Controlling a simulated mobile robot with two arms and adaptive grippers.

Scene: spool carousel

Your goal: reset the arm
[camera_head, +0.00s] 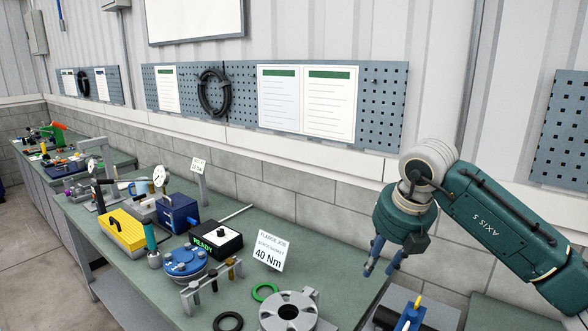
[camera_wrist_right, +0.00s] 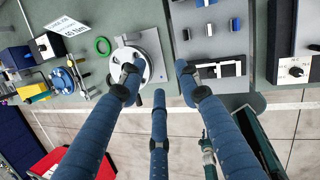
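My right gripper (camera_head: 379,268) hangs from the green arm at the right of the head view, with its blue fingers pointing down above the bench's right part. In the right wrist view its three blue fingers (camera_wrist_right: 159,75) are spread apart with nothing between them. Below and beyond the fingertips lie a round metal flange (camera_wrist_right: 152,62) on a plate and a grey tray (camera_wrist_right: 212,42) with dark parts. The flange (camera_head: 288,312) also shows at the bottom of the head view, left of the gripper. My left gripper is not in view.
A pegboard wall stands behind.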

